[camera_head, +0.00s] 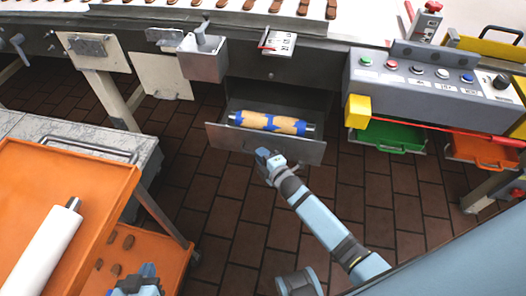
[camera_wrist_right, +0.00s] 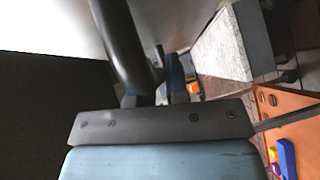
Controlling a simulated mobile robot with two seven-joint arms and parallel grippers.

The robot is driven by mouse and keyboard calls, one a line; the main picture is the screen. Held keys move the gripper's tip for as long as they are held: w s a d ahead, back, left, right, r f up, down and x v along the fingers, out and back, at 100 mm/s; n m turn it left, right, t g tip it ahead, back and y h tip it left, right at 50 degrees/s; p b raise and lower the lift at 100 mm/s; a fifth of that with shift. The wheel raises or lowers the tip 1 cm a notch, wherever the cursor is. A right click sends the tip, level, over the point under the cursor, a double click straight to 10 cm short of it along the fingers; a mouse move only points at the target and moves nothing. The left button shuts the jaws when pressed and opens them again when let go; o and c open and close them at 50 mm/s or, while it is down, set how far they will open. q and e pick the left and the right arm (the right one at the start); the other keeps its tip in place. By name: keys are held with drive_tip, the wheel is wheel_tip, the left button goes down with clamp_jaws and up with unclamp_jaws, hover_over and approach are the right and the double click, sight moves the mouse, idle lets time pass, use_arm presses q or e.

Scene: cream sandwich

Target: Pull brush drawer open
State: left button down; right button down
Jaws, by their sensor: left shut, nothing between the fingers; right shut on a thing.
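The drawer (camera_head: 226,137) is a grey metal box under the conveyor table, and it stands pulled out. Inside it lies a roller brush (camera_head: 270,123) with an orange and blue body and metal ends. My right gripper (camera_head: 268,160) is at the middle of the drawer's front and is shut on its handle, which the gripper mostly hides. In the right wrist view a thick dark curved bar (camera_wrist_right: 130,50) runs down to the fingers. My left gripper (camera_head: 138,284) is at the bottom edge, shut and empty, well away from the drawer.
An orange tray cart (camera_head: 105,190) with a white roll (camera_head: 45,250) stands at the left. A button panel (camera_head: 430,85) is at the right, above a green tray (camera_head: 390,135) and an orange tray (camera_head: 475,148). The tiled floor before the drawer is clear.

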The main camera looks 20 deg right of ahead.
drive_tip(key=shift+s, duration=0.1)
idle(0.3)
drive_tip(key=c, duration=1.1)
unclamp_jaws()
drive_tip(key=p+v, duration=0.1)
drive_tip(key=v, duration=1.2)
drive_tip(key=shift+s, duration=0.4)
